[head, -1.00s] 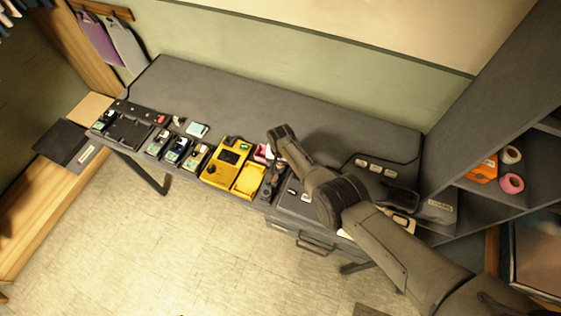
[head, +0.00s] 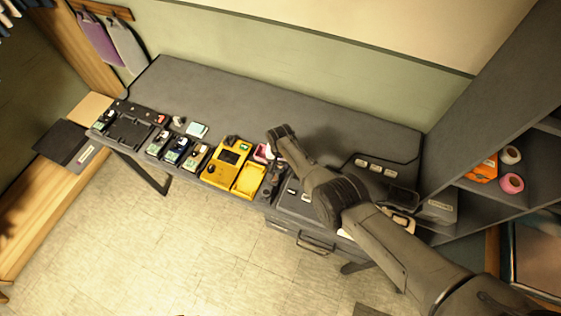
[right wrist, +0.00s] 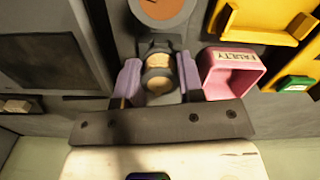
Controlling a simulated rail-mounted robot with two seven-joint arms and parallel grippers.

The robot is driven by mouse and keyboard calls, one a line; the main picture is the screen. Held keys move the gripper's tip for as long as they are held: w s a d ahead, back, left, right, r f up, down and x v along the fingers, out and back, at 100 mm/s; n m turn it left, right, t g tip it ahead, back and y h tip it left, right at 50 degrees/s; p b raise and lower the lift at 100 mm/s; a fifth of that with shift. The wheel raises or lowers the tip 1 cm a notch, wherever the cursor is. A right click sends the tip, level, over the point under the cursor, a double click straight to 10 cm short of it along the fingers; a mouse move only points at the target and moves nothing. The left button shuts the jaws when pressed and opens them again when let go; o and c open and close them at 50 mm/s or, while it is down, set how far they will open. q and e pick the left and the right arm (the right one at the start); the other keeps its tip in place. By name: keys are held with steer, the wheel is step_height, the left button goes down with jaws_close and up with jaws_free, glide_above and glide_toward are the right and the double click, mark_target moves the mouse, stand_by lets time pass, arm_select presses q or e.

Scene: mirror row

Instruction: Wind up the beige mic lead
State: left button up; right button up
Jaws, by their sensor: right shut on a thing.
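My right gripper (right wrist: 160,82) shows in the right wrist view with its two purple finger pads closed on a small rounded beige thing, apparently the beige mic lead (right wrist: 159,76). A dark grey ring or holder surrounds the beige part, and I cannot tell how much of the lead is wound. In the head view my right arm reaches over the grey worktop (head: 230,95), and the arm largely hides the lead there. My left gripper is not in view.
A pink bin labelled FAULTY (right wrist: 232,75) is close beside the right finger. A yellow case (head: 228,165) and several small devices line the worktop's front edge. A shelf with pink tape (head: 511,183) stands at right. The back of the worktop is clear.

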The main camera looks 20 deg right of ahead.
stand_by(0.3)
steer(key=m, duration=0.3)
steer(key=shift+m, duration=0.3)
steer(key=m, duration=1.1)
steer(key=shift+b, duration=0.3)
steer(key=m, duration=0.3)
steer(key=shift+m, duration=0.4)
steer(key=o, duration=0.7)
steer(key=shift+o, duration=0.2)
